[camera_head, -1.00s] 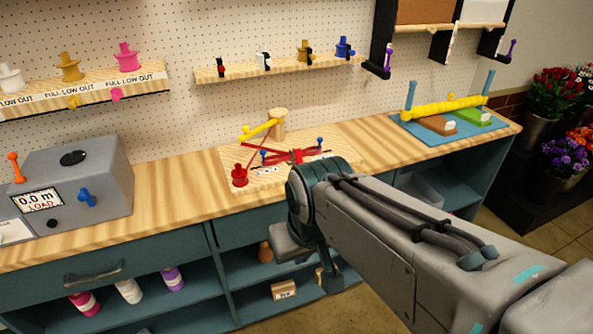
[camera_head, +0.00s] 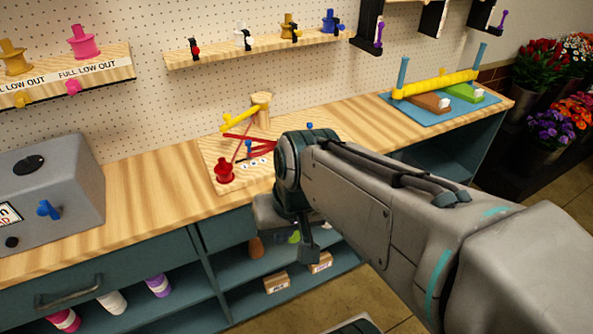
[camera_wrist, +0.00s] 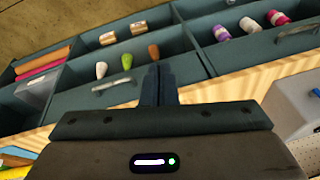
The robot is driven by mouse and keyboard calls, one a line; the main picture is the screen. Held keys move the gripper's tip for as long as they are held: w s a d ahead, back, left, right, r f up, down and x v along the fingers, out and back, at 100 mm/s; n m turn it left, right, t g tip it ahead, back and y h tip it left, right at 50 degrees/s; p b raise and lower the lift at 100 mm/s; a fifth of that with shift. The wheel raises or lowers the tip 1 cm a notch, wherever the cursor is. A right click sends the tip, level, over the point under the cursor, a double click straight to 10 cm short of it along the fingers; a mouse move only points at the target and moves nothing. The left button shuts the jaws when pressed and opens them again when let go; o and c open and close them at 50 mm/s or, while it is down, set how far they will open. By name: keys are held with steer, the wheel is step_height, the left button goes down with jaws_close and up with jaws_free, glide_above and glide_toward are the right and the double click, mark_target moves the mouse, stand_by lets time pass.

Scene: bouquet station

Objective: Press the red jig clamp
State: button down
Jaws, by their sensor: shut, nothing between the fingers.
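The red knob-like piece (camera_head: 225,171), which looks like the jig clamp, stands upright at the front left corner of the wooden jig board (camera_head: 222,188) on the counter. A red ribbon (camera_head: 245,135) crosses the board behind it, below a yellow lever (camera_head: 238,119) on a wooden post. My arm covers the right part of the board. My gripper (camera_wrist: 158,84) is shut and empty in the wrist view, in front of the counter's shelves. In the head view, my wrist is to the right of the red piece and apart from it. The jig does not show in the wrist view.
A grey box (camera_head: 50,190) stands on the counter at left. A blue mat (camera_head: 425,117) with a yellow roller (camera_head: 435,84) lies at right. Bare counter (camera_head: 150,190) lies between the grey box and the jig. A spool shelf (camera_head: 260,52) hangs above.

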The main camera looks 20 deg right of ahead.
steer(key=w+f+m+t+y+b, duration=0.2)
steer(key=w+f+m+y+b, duration=0.2)
steer(key=f+m+b, duration=0.55)
steer(key=w+f+m+t+y+b, duration=0.35)
steer(key=w+f+m+b, duration=0.2)
steer(key=b, duration=0.65)
steer(key=w+d+f+m+t+h+b, duration=0.1)
steer(key=d+f+m+t+h+b, duration=0.1)
steer(key=d+m+t+b, duration=0.4)
steer(key=w+d+f+m+t+h+b, duration=0.2)
steer(key=d+m+t+b, duration=0.3)
steer(key=d+m+b, duration=0.4)
steer(key=d+f+h+b, duration=0.1)
steer(key=d+b, duration=0.1)
steer(key=d, duration=0.3)
steer(key=shift+w+d+f+t, duration=0.15)
steer(key=shift+w+d+t, duration=0.05)
steer(key=shift+w+t, duration=0.15)
steer(key=r+b+x, duration=0.2)
steer(key=b+x, duration=0.1)
steer(key=x, duration=0.9)
steer(key=shift+a+r, duration=0.3)
steer(key=shift+r, duration=0.2)
